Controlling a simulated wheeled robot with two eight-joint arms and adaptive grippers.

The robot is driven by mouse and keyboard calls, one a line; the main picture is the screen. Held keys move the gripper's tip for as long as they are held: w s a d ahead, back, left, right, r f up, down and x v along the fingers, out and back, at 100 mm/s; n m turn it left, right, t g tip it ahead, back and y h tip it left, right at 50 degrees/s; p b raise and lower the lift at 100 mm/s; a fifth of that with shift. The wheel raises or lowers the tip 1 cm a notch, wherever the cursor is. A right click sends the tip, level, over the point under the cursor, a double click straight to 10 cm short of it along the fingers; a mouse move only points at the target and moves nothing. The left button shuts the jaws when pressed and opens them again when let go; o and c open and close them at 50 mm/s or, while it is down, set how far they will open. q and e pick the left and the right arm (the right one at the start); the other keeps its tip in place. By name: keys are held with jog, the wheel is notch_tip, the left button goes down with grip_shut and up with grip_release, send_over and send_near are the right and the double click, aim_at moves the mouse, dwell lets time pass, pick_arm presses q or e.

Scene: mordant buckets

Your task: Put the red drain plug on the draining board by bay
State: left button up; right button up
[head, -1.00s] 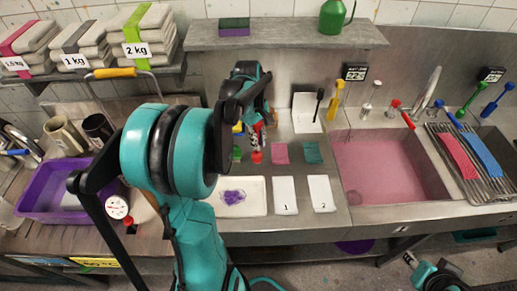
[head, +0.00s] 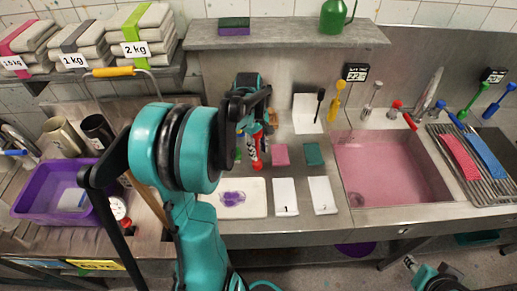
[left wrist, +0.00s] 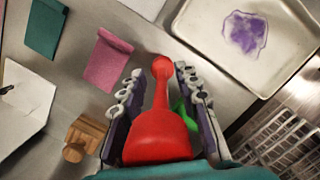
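The red drain plug (left wrist: 160,125) sits between the fingers of my left gripper (left wrist: 160,85) in the left wrist view, its wide end towards the palm and its round knob sticking out past the fingertips. The fingers lie close along both sides of the wide end. In the head view my left gripper (head: 254,145) points down over the counter with the red plug (head: 258,162) at its tips. A ridged draining board (head: 497,187) is right of the sink and bears a pink and a blue strip. My right gripper (head: 410,262) is low at the right, too small to read.
The sink (head: 395,200) of pink liquid lies between my left gripper and the draining board. A white tray (head: 257,207), cards 1 (head: 285,197) and 2 (head: 322,195), and pink (head: 281,155) and teal (head: 314,154) cloths lie nearby. Taps and brushes stand behind the sink.

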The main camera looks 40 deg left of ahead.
pick_arm(q)
jog(key=shift+r, duration=0.25)
jog(key=r+p, duration=0.1)
jog(key=r, duration=0.2)
jog(key=a+r+p, duration=0.1)
jog(key=r, duration=0.3)
jog(key=r+p, duration=0.1)
jog(key=r, duration=0.2)
jog(key=shift+w+a+r, duration=0.1)
jog(key=shift+a+r, duration=0.2)
jog(key=shift+r, duration=0.55)
jog(key=s+d+f+m+t, duration=0.1)
jog(key=s+d+m+t, duration=0.2)
jog(key=d+m, duration=0.5)
jog(key=s+d+f+m+t+y, duration=0.1)
jog(key=s+d+m+t, duration=0.3)
jog(key=d+m, duration=0.5)
jog(key=s+d, duration=0.2)
jog(key=d, duration=0.1)
jog(key=shift+s+d+f+y, duration=0.15)
jog(key=shift+d+f+y, duration=0.15)
jog(key=shift+f, duration=0.1)
